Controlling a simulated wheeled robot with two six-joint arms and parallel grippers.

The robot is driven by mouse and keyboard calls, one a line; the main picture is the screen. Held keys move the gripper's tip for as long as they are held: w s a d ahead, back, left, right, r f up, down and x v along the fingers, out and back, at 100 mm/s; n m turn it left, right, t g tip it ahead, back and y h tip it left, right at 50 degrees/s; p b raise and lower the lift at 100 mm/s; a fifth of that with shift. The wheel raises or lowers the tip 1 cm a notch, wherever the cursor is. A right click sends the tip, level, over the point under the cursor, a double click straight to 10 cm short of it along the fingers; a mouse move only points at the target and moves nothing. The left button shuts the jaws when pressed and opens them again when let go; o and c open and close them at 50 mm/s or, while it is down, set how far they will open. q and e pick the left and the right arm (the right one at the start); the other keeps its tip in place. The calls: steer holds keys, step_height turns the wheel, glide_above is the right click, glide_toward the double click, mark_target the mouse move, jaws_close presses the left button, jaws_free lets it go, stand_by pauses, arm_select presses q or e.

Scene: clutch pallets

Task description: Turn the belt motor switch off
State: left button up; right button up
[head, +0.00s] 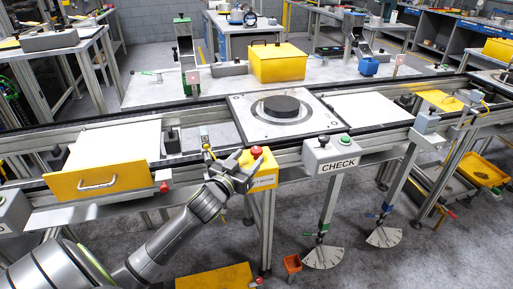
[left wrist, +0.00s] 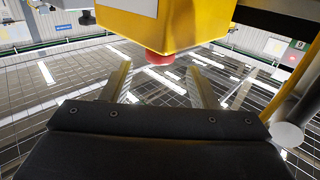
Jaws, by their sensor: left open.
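A yellow switch box (head: 258,170) with a red knob (head: 257,152) on top stands at the front edge of the conveyor. Its front label is too small to read surely. My left gripper (head: 226,165) is just left of the box, with its fingers open. In the left wrist view, the yellow box (left wrist: 185,25) is at the top and the red knob (left wrist: 160,58) shows near the gap between the open fingers (left wrist: 160,85). I cannot tell whether a finger touches the knob. My right gripper is not in view.
A grey CHECK box (head: 334,152) with a green button is right of the switch box. A yellow-fronted drawer (head: 100,182) is at the left. A pallet (head: 248,126) with a black disc (head: 281,106) lies on the conveyor, and a yellow bin (head: 278,65) stands behind it.

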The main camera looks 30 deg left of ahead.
mark_target(254, 153)
arm_select(q)
steer(key=w, duration=0.5)
steer(key=shift+w+a, duration=0.25)
steer(key=shift+w, duration=0.1)
steer(key=c, duration=0.9)
steer(key=shift+c, duration=0.2)
